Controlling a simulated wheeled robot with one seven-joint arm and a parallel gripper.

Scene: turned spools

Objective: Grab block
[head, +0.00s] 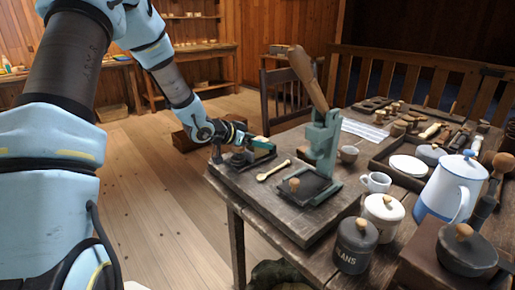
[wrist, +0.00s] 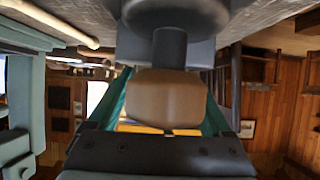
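A tan wooden block with rounded corners (wrist: 168,96) sits on a dark stem and base in the wrist view. A small wooden knob (head: 238,151) on a dark plate near the table's left corner seems to be the same thing in the head view. My gripper (head: 262,145) is low over that corner, right beside the knob. In the wrist view its green fingers (wrist: 168,108) stand apart, one at each side of the block. The block covers their inner faces, so contact cannot be made out.
A green lever press (head: 322,140) with a wooden handle stands to the right. A wooden spoon (head: 273,171) and another knobbed dark plate (head: 308,188) lie nearby. A mug (head: 376,182), lidded pots and a white jug (head: 450,188) crowd the table's right side.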

